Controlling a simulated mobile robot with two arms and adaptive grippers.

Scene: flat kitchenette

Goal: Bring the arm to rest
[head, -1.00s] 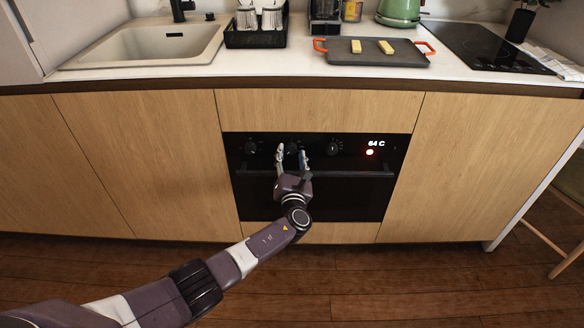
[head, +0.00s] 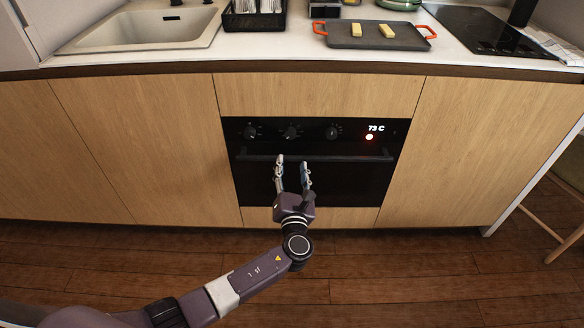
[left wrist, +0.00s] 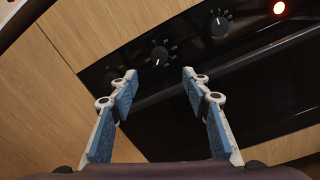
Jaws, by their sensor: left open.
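My left arm comes in from the lower left of the head view. Its gripper (head: 292,170) is open and empty, in front of the black oven (head: 345,180) and overlapping its lower door in the picture. In the left wrist view the two blue-padded fingers (left wrist: 158,85) are spread apart with nothing between them. The oven knobs (left wrist: 160,54) show beyond the fingertips, apart from them. My right gripper is in neither view.
The oven handle (head: 345,158) runs across the door, and the display (head: 376,128) reads 73 C with a red light. The counter above holds a sink (head: 140,28), a tray (head: 350,40) with two yellow blocks, and a hob (head: 490,32). The wooden floor (head: 400,285) in front is clear.

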